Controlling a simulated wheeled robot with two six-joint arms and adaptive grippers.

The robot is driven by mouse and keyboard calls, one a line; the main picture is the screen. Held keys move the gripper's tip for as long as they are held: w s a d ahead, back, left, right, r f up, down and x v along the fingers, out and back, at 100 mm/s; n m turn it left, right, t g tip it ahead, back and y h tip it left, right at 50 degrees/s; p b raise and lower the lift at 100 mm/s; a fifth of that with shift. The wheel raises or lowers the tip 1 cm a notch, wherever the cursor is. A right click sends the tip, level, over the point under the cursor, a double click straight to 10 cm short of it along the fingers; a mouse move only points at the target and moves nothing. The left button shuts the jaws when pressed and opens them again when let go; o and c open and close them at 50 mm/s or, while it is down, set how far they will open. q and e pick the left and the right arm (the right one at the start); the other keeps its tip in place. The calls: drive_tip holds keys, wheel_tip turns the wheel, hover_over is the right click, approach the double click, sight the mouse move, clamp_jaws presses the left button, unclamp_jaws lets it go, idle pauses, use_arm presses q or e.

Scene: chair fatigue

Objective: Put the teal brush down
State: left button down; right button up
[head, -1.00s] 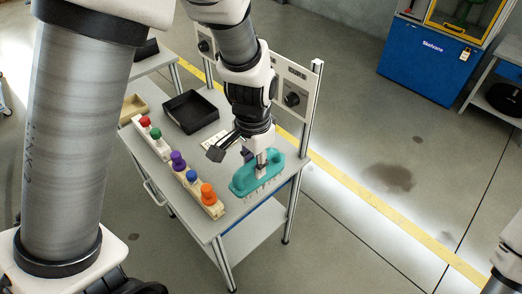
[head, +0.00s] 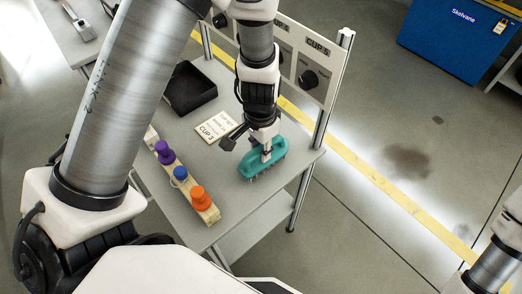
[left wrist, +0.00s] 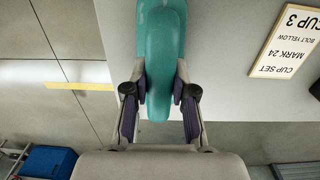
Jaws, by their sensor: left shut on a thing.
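The teal brush (head: 250,168) is over the right end of the grey table, near its front right corner, with its bristles pointing down. Whether the bristles touch the tabletop, I cannot tell. My left gripper (head: 266,152) comes down from above and is shut on the brush's handle. In the left wrist view the brush (left wrist: 160,45) runs lengthwise between the two fingers of the gripper (left wrist: 160,95). My right gripper is not in view; only part of that arm shows at the lower right edge.
A wooden rack (head: 206,212) with purple, blue and orange knobs stands along the table's front edge. A card reading CUP 3 (head: 214,126) and a black tray (head: 186,88) lie further back. A panel with dials (head: 300,65) rises at the rear edge. Bare tabletop (head: 225,178) lies left of the brush.

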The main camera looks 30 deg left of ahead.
use_arm(q)
drive_tip(key=shift+s+d+f, duration=0.1)
drive_tip(key=shift+f, duration=0.1)
drive_tip(key=shift+f, duration=0.15)
drive_tip(key=c, duration=1)
unclamp_jaws()
drive_tip(key=shift+o, duration=0.2)
drive_tip(key=shift+r, duration=0.4)
wheel_tip(320, 180, up, 12)
drive_tip(key=p, duration=0.2)
drive_tip(key=shift+f, duration=0.2)
drive_tip(key=shift+f, duration=0.1)
